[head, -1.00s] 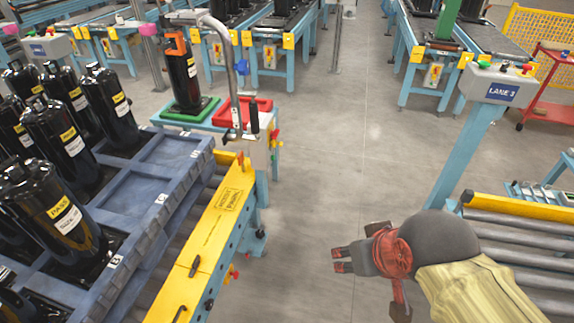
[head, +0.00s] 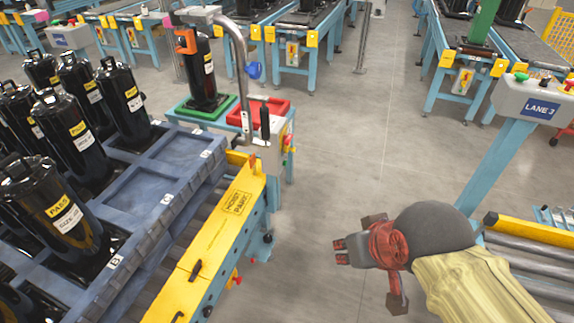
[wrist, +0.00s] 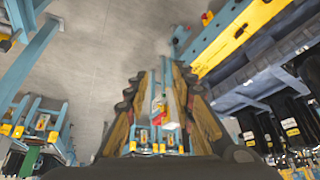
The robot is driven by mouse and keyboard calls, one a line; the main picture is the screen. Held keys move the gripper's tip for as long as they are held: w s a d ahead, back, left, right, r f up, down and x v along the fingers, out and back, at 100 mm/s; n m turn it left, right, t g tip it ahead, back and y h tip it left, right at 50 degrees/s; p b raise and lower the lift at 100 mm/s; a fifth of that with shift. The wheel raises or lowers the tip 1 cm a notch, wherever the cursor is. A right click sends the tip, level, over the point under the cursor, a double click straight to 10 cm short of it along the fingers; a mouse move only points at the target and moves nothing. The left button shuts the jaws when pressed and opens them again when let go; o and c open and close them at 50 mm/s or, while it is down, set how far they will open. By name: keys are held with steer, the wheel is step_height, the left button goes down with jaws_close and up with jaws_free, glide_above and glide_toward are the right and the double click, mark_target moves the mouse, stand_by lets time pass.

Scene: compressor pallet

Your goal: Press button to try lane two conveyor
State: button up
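No panel reading lane two is legible. In the head view, a white control box (head: 528,101) labelled LANE 3 stands on a blue post at right, with a green button (head: 521,77) and a red button (head: 569,86). A smaller box (head: 62,39) with a blue label, too small to read, stands at far left. A cabinet (head: 272,155) at the end of the yellow rail carries red and yellow controls (head: 288,145). My gripper (head: 338,251) is over the aisle floor, apart from all of these. In the wrist view its fingers (wrist: 160,88) are apart, with nothing between them.
A blue pallet (head: 168,150) with black compressors stands at left beside the yellow rail (head: 222,222). Green (head: 190,110) and red (head: 282,106) trays sit beside the hoist pole (head: 243,85). Conveyor rollers (head: 530,260) lie at lower right. The middle aisle (head: 340,170) is clear.

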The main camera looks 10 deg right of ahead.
jaws_close()
stand_by(1.4)
